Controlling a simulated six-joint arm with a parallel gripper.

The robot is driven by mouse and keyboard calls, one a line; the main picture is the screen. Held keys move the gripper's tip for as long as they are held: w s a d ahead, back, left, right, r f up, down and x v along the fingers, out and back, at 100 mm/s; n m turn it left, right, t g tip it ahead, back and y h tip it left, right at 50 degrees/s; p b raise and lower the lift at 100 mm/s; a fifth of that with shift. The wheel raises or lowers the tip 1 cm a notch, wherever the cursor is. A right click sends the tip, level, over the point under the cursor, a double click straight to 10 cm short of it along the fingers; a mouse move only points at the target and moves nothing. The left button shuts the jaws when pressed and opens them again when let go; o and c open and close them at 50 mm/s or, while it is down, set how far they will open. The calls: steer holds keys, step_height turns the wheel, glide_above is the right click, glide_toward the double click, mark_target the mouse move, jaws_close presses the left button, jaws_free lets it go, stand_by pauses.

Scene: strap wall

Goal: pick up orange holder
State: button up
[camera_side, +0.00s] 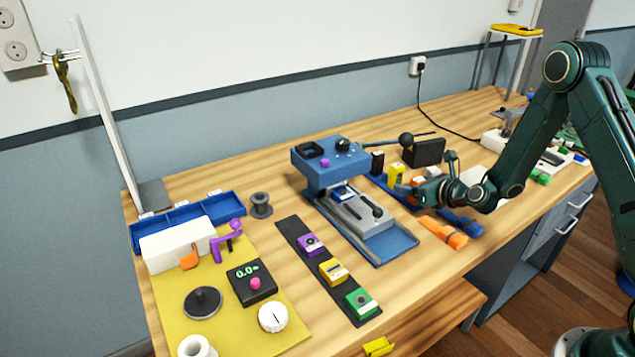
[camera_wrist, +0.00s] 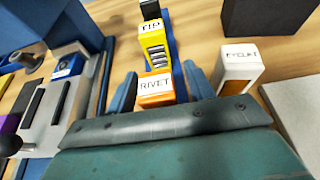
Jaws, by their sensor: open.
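The orange holder (camera_wrist: 156,86), labelled RIVET, stands upright in the wrist view, straight ahead of my gripper (camera_wrist: 163,88). The open fingers show on its left and right, with gaps beside it. I cannot tell how deep it sits between them. In the side view the orange holder (camera_side: 402,188) is small and partly covered by my gripper (camera_side: 412,196), which is low over the blue rail (camera_side: 382,182).
A yellow holder (camera_wrist: 153,45) stands just behind the orange one. A white holder (camera_wrist: 238,72), labelled EYELET, is close beside the right finger. The blue press (camera_side: 330,165) stands left, its lever (camera_side: 385,142) reaching over the holders. A black block (camera_wrist: 265,15) is behind.

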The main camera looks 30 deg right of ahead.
stand_by(0.4)
steer(key=c, duration=1.1)
steer(key=shift+r, duration=0.15)
step_height(320, 180, up, 20)
steer(key=shift+f, duration=0.1)
stand_by(0.3)
stand_by(0.4)
